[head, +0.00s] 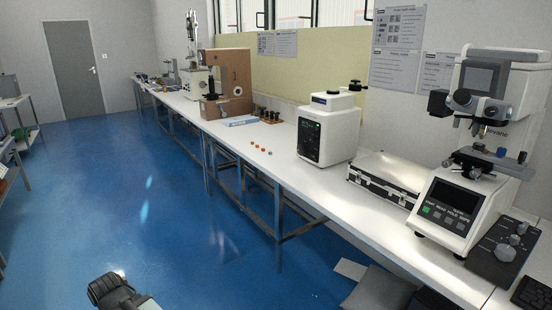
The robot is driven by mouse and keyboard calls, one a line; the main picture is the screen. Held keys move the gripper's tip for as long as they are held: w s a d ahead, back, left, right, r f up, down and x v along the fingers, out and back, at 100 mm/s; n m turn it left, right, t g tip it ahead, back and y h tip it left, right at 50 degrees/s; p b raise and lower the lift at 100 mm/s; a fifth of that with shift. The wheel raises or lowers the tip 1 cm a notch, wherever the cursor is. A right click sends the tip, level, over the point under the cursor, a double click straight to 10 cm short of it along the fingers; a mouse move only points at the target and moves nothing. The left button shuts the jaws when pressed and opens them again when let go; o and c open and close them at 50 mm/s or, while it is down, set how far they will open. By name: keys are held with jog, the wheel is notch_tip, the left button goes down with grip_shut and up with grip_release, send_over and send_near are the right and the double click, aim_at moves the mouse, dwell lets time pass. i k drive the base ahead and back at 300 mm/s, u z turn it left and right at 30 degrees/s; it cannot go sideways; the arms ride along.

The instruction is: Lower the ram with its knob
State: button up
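A white bench machine (327,127) with a dark front panel stands mid-bench. A black knob (355,86) sticks up at its top right. A larger white tester (489,150) stands at the right, with a grey screen, dark side knobs (461,99) and a small stage (487,160) under its head. I cannot tell which knob belongs to the ram, and no ram is clearly visible. My gripper (110,291) is at the bottom left, over the blue floor, well apart from the bench and both machines. It is dark and small here, and its fingers are not clear enough to judge.
A long white bench (290,185) runs from front right to far left. A grey bin-like object (378,290) stands below. The blue floor (130,200) is open.

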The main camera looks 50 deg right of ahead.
aim_at(301, 150)
jog(key=z, duration=0.4)
jog(key=i, duration=0.65)
jog(key=z, duration=0.5)
jog(key=i, duration=1.1)
jog(key=u, duration=0.9)
jog(key=k, duration=0.75)
jog(key=z, duration=0.25)
jog(key=i, duration=0.75)
jog(key=u, duration=0.1)
